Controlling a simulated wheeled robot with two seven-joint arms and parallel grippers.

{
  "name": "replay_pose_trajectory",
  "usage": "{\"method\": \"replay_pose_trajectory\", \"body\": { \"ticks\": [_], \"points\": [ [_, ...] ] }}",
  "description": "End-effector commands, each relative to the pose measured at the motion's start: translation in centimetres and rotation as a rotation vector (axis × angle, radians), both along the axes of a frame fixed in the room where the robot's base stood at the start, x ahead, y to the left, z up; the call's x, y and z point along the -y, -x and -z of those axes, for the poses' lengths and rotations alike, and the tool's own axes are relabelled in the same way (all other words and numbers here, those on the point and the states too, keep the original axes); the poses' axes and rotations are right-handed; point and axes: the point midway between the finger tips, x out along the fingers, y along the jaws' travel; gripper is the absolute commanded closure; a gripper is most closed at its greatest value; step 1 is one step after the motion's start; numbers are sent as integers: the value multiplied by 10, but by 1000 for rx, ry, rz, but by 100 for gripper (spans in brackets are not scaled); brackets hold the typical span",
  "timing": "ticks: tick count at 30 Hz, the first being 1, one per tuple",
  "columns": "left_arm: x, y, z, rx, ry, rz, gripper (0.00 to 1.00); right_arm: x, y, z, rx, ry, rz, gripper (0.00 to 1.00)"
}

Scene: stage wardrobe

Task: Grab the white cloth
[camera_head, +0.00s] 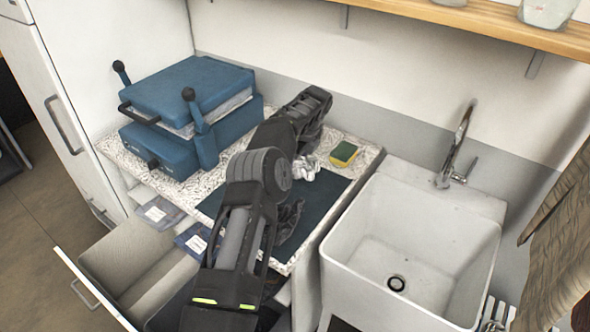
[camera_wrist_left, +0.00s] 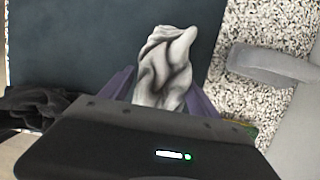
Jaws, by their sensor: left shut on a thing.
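In the left wrist view the cloth (camera_wrist_left: 165,65) stands bunched up between the two fingers. My left gripper (camera_head: 307,148) is shut on it, and the mat lies below. The fingertips are mostly hidden in the head view by my own arm. My right gripper is in neither view.
A dark crumpled cloth (camera_head: 290,220) lies on the mat. A yellow-green sponge (camera_head: 344,153) lies right of the gripper. A white sink (camera_head: 440,245) with a tap (camera_head: 458,145) is at right.

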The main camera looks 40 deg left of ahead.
Motion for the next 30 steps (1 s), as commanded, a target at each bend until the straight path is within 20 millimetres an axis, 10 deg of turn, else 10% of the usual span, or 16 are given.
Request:
{"method": "replay_pose_trajectory", "body": {
  "ticks": [30],
  "points": [
    [-56, 166, -9, 2, 0, 0, 67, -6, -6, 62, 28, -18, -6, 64]
  ]
}}
